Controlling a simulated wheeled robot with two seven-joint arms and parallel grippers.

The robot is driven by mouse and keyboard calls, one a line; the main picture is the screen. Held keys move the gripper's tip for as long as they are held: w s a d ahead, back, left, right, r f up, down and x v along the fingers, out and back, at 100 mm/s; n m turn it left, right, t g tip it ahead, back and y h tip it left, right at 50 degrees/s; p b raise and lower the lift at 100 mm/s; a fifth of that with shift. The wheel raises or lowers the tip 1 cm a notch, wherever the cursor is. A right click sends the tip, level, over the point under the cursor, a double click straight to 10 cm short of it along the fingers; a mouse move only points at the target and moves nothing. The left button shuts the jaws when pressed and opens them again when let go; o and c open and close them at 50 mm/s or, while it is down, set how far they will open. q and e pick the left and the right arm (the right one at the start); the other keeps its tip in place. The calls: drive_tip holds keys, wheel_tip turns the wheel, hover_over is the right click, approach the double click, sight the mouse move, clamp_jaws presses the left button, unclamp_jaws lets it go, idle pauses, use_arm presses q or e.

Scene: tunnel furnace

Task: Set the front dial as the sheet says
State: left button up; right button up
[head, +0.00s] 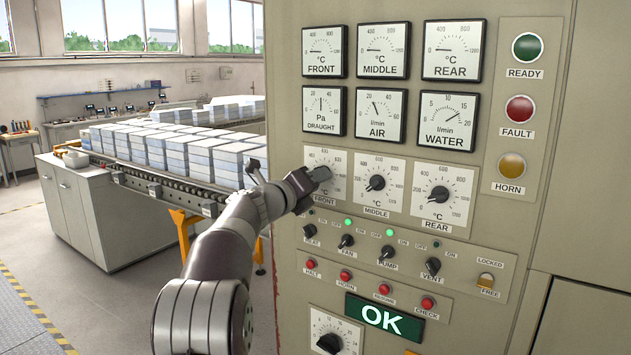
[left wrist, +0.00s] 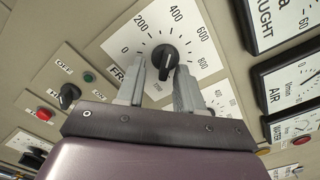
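The front dial (left wrist: 165,60) is a black knob on a white plate with a scale in °C. My left gripper (left wrist: 162,72) is open, with one finger on each side of the knob and a gap visible between them. In the head view, my left gripper (head: 319,174) covers the knob, and part of the front dial's plate (head: 326,156) shows around it. I cannot read the knob's exact setting. The sheet is not in view, and neither is my right gripper.
The middle dial (head: 376,183) and rear dial (head: 439,194) sit to the right. Gauges are above, with the front gauge (head: 323,51) at top left. Small switches and red buttons lie below, above a green OK display (head: 384,319). A conveyor with stacked blocks (head: 180,150) stands behind.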

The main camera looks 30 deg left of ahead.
use_arm(q)
drive_tip(key=shift+r, duration=0.15)
drive_tip(key=shift+s, duration=0.1)
drive_tip(key=s+a+b, duration=0.1)
drive_tip(key=s+b, duration=0.3)
drive_tip(key=s, duration=0.8)
drive_tip(key=shift+s, duration=0.3)
